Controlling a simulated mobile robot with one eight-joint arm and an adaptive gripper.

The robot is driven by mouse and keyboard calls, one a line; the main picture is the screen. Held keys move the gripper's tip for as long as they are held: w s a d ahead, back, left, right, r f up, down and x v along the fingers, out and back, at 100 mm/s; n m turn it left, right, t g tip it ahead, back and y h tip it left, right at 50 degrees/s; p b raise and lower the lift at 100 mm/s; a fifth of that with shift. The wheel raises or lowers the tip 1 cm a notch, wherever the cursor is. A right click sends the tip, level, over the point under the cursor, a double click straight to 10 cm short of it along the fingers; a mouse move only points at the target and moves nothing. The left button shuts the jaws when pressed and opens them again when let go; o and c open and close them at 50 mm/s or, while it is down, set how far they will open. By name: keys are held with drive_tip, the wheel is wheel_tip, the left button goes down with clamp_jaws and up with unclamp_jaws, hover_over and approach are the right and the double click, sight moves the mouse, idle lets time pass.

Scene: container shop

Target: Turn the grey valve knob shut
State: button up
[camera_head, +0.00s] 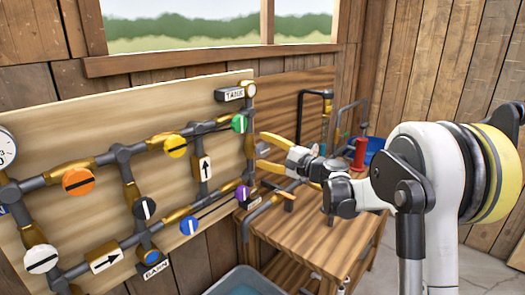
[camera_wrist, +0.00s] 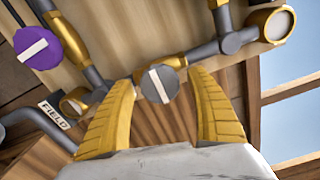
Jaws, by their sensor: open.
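In the wrist view the grey valve knob (camera_wrist: 160,84) is a round grey disc with a white stripe. The stripe runs nearly up and down in that picture, roughly across the grey pipe behind it. My gripper (camera_wrist: 163,78) is open, with one yellow finger to each side of the knob and gaps between. I cannot tell if the fingertips reach around it. In the head view my gripper (camera_head: 260,149) is at the right end of the pipe board, and I cannot make out the grey knob there.
A purple knob (camera_wrist: 39,48) and a FIELD label (camera_wrist: 54,115) are close to the left in the wrist view. The board (camera_head: 80,110) carries pipes and several other coloured knobs, including green (camera_head: 239,123) and blue (camera_head: 189,225). A wooden bench (camera_head: 315,230) stands below my gripper.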

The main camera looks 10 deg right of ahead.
drive_tip(key=v, duration=1.1)
drive_tip(key=shift+s+d, duration=0.2)
drive_tip(key=shift+s, duration=0.05)
drive_tip(key=s+a+f+n+g+h+b, duration=0.1)
drive_tip(key=s+a+f+n+g+h, duration=0.15)
drive_tip(key=s+a, duration=0.3)
drive_tip(key=s+a+f+n+g+h+b, duration=0.1)
drive_tip(key=s+a+f+n+g, duration=0.15)
drive_tip(key=s+a, duration=0.35)
drive_tip(key=s+d+f+n+g+h, duration=0.1)
drive_tip(key=s+d+f+n+h, duration=0.1)
drive_tip(key=s, duration=0.8)
drive_tip(key=s+d+f+n+g+h+b, duration=0.1)
drive_tip(key=s+f+n+h, duration=0.4)
drive_tip(key=s, duration=0.6)
wheel_tip(320, 180, down, 2)
drive_tip(key=shift+d+f+n, duration=0.15)
drive_tip(key=shift+d+n, duration=0.45)
drive_tip(key=shift+d, duration=0.1)
drive_tip(key=shift+s, duration=0.1)
